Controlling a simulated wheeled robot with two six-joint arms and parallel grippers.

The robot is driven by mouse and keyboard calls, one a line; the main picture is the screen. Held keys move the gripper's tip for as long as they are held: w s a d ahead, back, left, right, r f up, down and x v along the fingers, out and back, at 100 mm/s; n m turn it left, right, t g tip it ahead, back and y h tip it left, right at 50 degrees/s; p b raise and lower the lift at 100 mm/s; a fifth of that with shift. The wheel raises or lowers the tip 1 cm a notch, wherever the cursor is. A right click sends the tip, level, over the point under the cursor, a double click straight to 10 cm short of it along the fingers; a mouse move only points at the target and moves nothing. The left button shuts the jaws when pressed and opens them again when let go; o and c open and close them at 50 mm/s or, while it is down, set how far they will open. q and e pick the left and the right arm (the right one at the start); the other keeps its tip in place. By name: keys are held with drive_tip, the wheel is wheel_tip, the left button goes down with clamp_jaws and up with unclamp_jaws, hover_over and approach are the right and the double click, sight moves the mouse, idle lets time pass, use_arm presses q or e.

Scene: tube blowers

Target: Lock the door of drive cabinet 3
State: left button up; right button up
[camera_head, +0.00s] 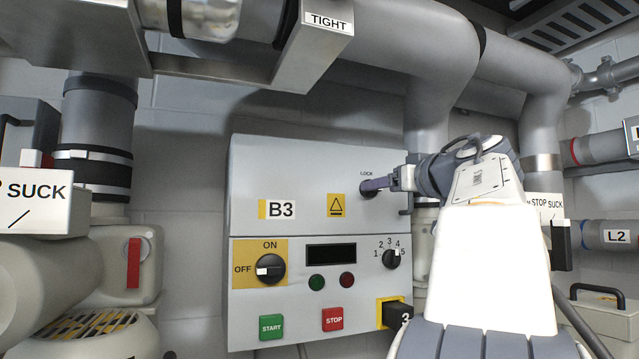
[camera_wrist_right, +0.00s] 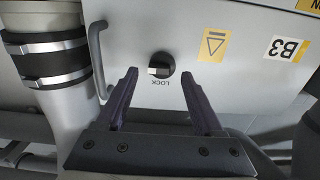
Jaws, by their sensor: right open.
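The drive cabinet (camera_head: 300,165) is a grey wall box with a B3 label (camera_head: 277,209) and a warning triangle. Its lock knob (camera_head: 368,192), round and black, sits at the upper right under the word LOCK. In the right wrist view, which is turned upside down, the lock knob (camera_wrist_right: 161,64) shows a pale bar lying roughly level in the picture. My right gripper (camera_head: 374,185) is open in front of the knob. In that wrist view its fingers (camera_wrist_right: 157,76) stand apart on either side of the knob; I cannot tell whether they touch it. My left gripper is not in view.
A door handle (camera_wrist_right: 97,60) stands beside the knob. Below are the ON/OFF switch (camera_head: 270,268), a numbered dial (camera_head: 391,259), START (camera_head: 271,327) and STOP (camera_head: 333,319) buttons, and a black plug (camera_head: 396,316) marked 3. Pipes (camera_head: 430,70) run above and to the right.

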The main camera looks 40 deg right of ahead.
drive_tip(key=shift+x, duration=1.4)
clamp_jaws()
